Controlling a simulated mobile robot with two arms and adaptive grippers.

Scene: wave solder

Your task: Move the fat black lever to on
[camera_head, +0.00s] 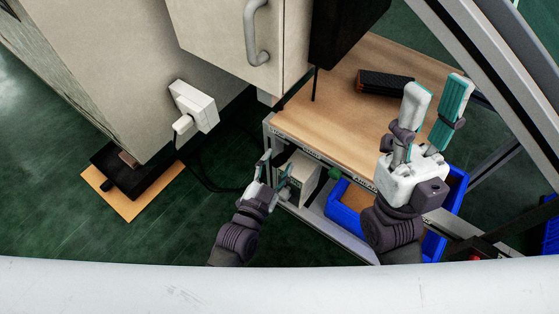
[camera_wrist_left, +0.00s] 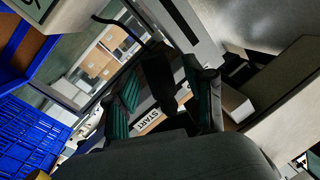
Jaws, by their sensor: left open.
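A thick black shape (camera_wrist_left: 158,78), which looks like the fat black lever, shows between my left gripper's fingers in the left wrist view. A white label reading START (camera_wrist_left: 153,119) is close behind it. My left gripper (camera_wrist_left: 165,88) is open, with one finger on each side of the black shape; I cannot tell whether they touch it. In the head view my left gripper (camera_head: 275,164) is beside a small grey box (camera_head: 302,176) under the table edge, and the lever cannot be made out there. My right gripper (camera_head: 434,101) is open and empty above the table's right side.
A wooden-topped table (camera_head: 335,120) carries a black and orange box (camera_head: 385,83). Blue bins (camera_head: 344,213) sit below its front edge. A beige cabinet (camera_head: 215,38) with a handle and a white socket box (camera_head: 194,105) stand at the left. Open green floor lies at lower left.

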